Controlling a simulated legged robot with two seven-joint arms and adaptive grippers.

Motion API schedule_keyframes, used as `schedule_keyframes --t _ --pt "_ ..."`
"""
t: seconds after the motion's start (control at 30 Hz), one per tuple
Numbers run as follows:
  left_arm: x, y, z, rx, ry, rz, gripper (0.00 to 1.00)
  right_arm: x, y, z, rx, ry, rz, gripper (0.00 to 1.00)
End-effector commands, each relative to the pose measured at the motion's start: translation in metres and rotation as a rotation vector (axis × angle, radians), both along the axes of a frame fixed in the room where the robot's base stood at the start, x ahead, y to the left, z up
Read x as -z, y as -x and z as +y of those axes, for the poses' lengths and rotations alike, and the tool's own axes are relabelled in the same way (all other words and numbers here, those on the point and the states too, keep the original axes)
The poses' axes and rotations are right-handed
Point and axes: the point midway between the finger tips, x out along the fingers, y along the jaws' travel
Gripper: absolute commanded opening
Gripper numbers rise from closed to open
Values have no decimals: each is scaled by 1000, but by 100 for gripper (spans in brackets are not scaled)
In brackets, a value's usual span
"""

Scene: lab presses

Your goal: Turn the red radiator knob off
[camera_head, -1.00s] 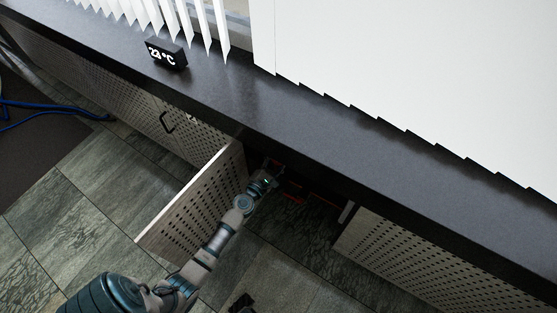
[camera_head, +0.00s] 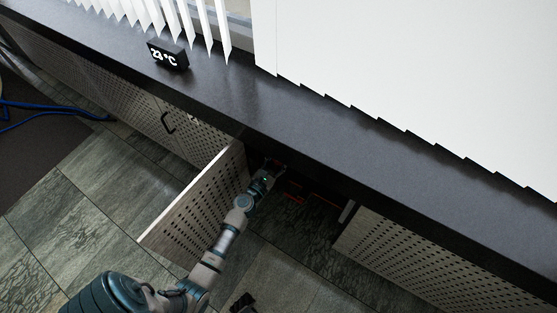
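My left arm reaches from the lower left into the open cabinet bay under the dark sill. My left gripper (camera_head: 272,170) is at the bay's upper left, beside the open door, partly in shadow under the sill edge. Its fingers are too dark and small to tell whether they are open or shut. Red parts (camera_head: 296,190) show dimly inside the bay to the right of the gripper. I cannot make out the red knob clearly. A small dark shape at the bottom edge may be the tip of my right gripper (camera_head: 242,302); its state cannot be told.
The perforated cabinet door (camera_head: 198,208) stands open to the left of my forearm. Another perforated panel (camera_head: 440,262) bounds the bay on the right. The dark sill (camera_head: 330,135) overhangs the bay and carries a temperature display (camera_head: 168,56). Tiled floor is free in front.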

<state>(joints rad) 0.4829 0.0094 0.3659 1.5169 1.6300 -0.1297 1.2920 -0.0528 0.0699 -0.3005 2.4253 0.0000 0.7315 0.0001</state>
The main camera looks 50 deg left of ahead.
Motion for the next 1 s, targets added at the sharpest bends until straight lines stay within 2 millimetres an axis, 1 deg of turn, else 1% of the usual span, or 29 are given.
schedule_keyframes --t 0.03,0.33,0.37,0.4,0.43,0.47,0.73,0.8,0.87,0.97,1.0 --pt "11 4 2 -8 6 17 14 2 0 0 0 0 2 40" --pt "11 4 2 -7 6 17 14 1 0 0 0 1 0 40" --pt "11 4 1 -6 6 17 54 1 0 0 0 1 0 40" --pt "11 4 1 -6 6 16 64 0 1 -1 1 1 -1 40" --pt "10 4 1 -6 6 15 71 0 1 -1 1 1 -2 40" --pt "9 4 1 -5 6 14 74 0 1 -1 1 1 -2 40" --pt "4 2 -1 -1 3 5 74 -1 1 0 0 3 -1 40" --pt "4 5 -1 0 2 6 74 -2 3 -1 0 4 -3 40" --pt "4 10 -3 0 1 6 74 -2 3 -1 0 2 -4 40" --pt "5 26 -6 -1 1 7 74 -2 3 -1 0 2 -5 40" --pt "5 34 -8 -2 2 8 74 -2 3 0 0 2 -5 40"
